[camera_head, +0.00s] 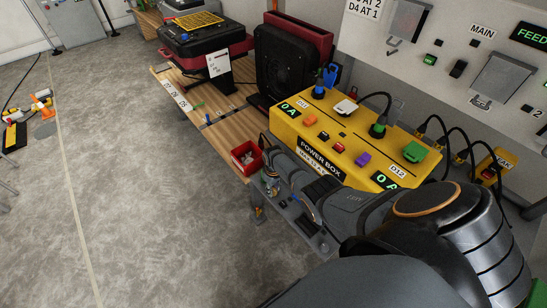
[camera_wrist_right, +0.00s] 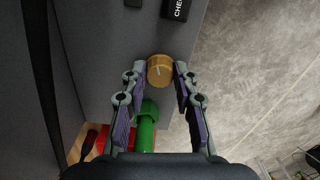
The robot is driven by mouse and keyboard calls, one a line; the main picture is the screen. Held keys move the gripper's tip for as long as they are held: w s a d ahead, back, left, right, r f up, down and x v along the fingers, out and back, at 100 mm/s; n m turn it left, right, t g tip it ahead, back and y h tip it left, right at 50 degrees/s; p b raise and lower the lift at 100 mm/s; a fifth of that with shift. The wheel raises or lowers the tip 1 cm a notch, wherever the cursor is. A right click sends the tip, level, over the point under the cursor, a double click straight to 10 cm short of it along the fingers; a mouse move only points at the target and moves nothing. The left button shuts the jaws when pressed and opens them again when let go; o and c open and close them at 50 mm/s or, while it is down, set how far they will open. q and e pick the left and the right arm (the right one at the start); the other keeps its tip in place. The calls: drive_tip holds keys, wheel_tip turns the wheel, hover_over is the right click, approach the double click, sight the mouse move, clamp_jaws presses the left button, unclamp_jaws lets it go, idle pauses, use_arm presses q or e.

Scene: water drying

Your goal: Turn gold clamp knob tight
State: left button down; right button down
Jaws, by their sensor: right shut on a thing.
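The gold clamp knob (camera_wrist_right: 160,70) is a round, ribbed cap with a pale line on its face, set against a dark grey surface in the right wrist view. My right gripper (camera_wrist_right: 160,74) has one fingertip on each side of the knob and is shut on it. In the head view my right gripper (camera_head: 270,182) is beside the small red bin, and I cannot make out the knob between its fingers. My left gripper is not in view.
A red bin (camera_head: 246,158) stands close to my right gripper. The yellow power box (camera_head: 322,128) is behind my right arm. Open grey floor (camera_head: 150,200) is to the left.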

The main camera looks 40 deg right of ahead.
drive_tip(key=m, duration=0.6)
drive_tip(key=shift+p, duration=0.3)
drive_tip(key=m, duration=0.7)
drive_tip(key=shift+a+m, duration=0.1)
drive_tip(key=shift+m, duration=0.3)
drive_tip(key=m, duration=0.7)
drive_tip(key=shift+p, duration=0.3)
drive_tip(key=m, duration=0.6)
drive_tip(key=shift+w+m, duration=0.1)
drive_tip(key=shift+m, duration=0.3)
drive_tip(key=c, duration=1)
unclamp_jaws()
